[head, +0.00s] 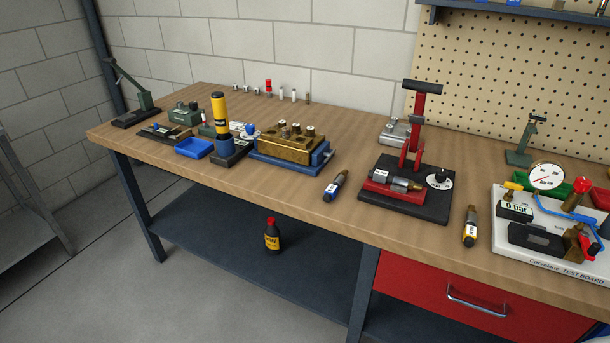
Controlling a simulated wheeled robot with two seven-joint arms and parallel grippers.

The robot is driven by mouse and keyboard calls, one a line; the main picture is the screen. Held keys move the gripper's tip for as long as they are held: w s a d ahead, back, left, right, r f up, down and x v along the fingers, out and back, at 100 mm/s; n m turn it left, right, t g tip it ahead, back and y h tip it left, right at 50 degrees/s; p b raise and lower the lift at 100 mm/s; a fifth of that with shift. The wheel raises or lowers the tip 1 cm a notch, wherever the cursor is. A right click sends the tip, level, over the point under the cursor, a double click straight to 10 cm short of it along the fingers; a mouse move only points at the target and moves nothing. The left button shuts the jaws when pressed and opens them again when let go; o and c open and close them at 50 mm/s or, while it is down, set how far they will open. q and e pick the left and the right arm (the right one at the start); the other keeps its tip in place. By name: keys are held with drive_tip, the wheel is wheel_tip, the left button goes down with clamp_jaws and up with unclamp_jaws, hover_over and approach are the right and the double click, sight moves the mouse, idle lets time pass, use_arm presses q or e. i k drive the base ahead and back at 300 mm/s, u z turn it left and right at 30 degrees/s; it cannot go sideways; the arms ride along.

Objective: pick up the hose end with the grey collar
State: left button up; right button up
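Neither of my grippers is in view. A short dark hose end with a white label (335,187) lies near the front edge at the middle of the bench, and it has a blue band. A similar dark hose end (470,227) lies further right, with a yellow-orange band. A third dark cylindrical piece (402,183) with a silver-grey part lies in the red cradle of the black-based press (405,207). I cannot tell for certain which piece bears the grey collar; the one in the cradle looks greyest.
The wooden bench (290,208) carries a brass block (290,148) on a blue base, a yellow-and-black upright tool (220,112), a blue tray (195,148) and a white test board (520,257) at right.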

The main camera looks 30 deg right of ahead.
sight(395, 181)
drive_tip(key=u, duration=1)
drive_tip(key=k, duration=1.3)
drive_tip(key=z, duration=1.8)
drive_tip(key=i, duration=0.3)
drive_tip(key=u, duration=0.15)
